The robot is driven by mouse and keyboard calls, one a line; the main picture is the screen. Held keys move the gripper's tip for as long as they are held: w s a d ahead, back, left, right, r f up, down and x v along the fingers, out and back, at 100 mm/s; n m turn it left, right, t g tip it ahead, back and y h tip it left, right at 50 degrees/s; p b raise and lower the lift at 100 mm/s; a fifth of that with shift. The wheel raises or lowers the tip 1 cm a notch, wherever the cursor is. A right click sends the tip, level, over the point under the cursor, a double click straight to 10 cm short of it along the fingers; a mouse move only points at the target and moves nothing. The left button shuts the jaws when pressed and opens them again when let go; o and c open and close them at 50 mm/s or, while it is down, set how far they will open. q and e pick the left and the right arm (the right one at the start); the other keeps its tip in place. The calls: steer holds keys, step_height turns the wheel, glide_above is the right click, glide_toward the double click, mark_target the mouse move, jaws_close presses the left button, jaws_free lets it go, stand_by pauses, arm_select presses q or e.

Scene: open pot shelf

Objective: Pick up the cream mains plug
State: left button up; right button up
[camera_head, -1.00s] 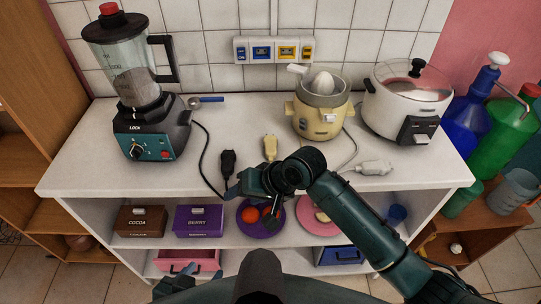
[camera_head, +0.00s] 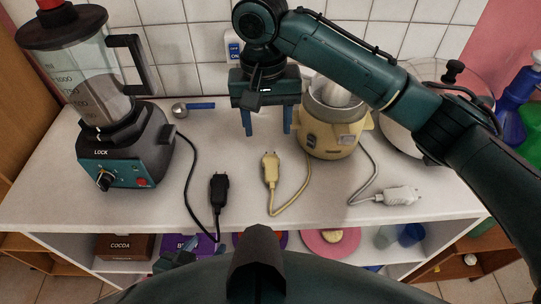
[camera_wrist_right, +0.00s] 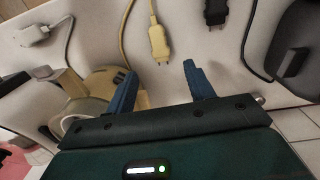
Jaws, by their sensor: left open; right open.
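The cream mains plug (camera_head: 270,168) lies on the white counter near its front half, its cream cord curling to the right. It also shows in the right wrist view (camera_wrist_right: 159,42), beyond the fingertips and between their lines. My right gripper (camera_head: 267,125) is open and empty, behind the plug and left of the cream juicer, fingers pointing down toward the counter. Its two blue fingers also show in the right wrist view (camera_wrist_right: 160,78). I see a gap between them and the plug. My left gripper (camera_head: 174,261) is low at the front, partly hidden, open, apart from the plug.
A black plug (camera_head: 218,190) lies left of the cream one, a white plug (camera_head: 400,196) to the right. The cream juicer (camera_head: 333,137) stands close to my right gripper. A blender (camera_head: 125,150) and a blue-handled spoon (camera_head: 194,106) are left. My arm partly hides the rice cooker (camera_head: 402,135).

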glide_above(271, 168)
steer(key=f, duration=0.6)
steer(key=shift+a, duration=0.2)
steer(key=shift+d+f, duration=0.2)
steer(key=shift+f, duration=3)
jaws_close()
